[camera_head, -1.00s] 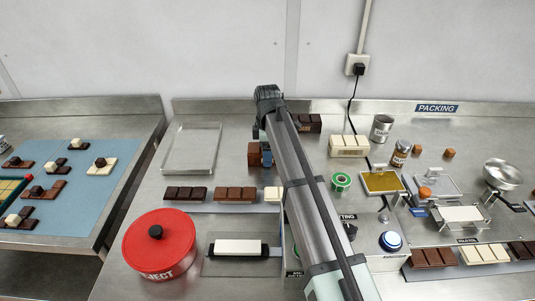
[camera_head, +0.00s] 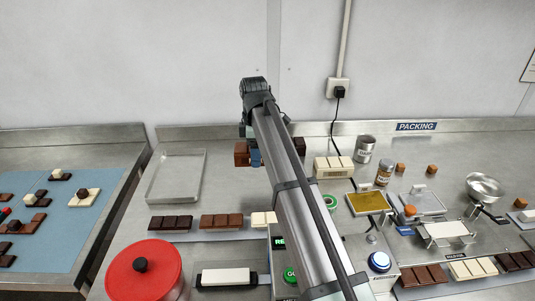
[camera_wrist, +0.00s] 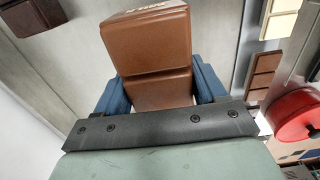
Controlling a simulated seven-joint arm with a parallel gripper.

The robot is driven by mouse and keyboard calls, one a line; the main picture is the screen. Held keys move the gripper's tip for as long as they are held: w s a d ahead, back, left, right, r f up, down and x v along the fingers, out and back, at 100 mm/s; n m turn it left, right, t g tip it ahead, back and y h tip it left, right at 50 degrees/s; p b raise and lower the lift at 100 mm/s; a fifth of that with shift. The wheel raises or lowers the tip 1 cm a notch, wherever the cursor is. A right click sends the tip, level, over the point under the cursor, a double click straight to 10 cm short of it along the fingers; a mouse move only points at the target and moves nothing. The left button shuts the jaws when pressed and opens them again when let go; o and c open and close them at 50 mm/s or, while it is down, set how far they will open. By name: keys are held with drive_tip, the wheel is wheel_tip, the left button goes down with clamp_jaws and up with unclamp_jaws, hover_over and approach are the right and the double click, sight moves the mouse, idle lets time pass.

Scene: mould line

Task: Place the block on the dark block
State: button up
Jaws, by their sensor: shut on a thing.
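My gripper (camera_head: 247,157) is shut on a brown block (camera_head: 241,152) and holds it above the steel table, left of the arm. In the wrist view the block (camera_wrist: 147,42) sits between the blue fingers of the gripper (camera_wrist: 165,92). A dark block (camera_head: 299,146) stands near the back of the table, mostly hidden behind my arm in the head view. A dark block, apparently the same one, shows at the upper left of the wrist view (camera_wrist: 30,15), apart from the held block.
An empty metal tray (camera_head: 162,178) lies to the left. Chocolate bars (camera_head: 170,223) line the middle, and a red lidded tub (camera_head: 145,275) stands in front. A cream block (camera_head: 333,166) and a grey can (camera_head: 365,148) stand right of my arm.

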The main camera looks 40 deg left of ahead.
drive_tip(key=shift+m, duration=0.3)
drive_tip(key=w, duration=0.1)
drive_tip(key=w+d, duration=0.1)
drive_tip(key=w, duration=0.1)
drive_tip(key=w+d, duration=0.1)
drive_tip(key=shift+w+r, duration=0.2)
drive_tip(key=shift+r, duration=0.2)
drive_tip(key=w+a+r, duration=0.2)
drive_tip(key=w+a, duration=0.1)
drive_tip(key=w, duration=0.6)
drive_tip(key=w+a+r, duration=0.2)
drive_tip(key=w, duration=0.6)
drive_tip(key=shift+n, duration=0.4)
drive_tip(key=shift+w+a+f, duration=0.1)
drive_tip(key=shift+f, duration=2.1)
drive_tip(key=shift+a+f, duration=0.1)
drive_tip(key=shift+f, duration=2.1)
drive_tip(key=shift+f, duration=0.15)
drive_tip(key=o, duration=1.5)
wheel_tip(320, 180, up, 12)
drive_tip(key=shift+r, duration=0.15)
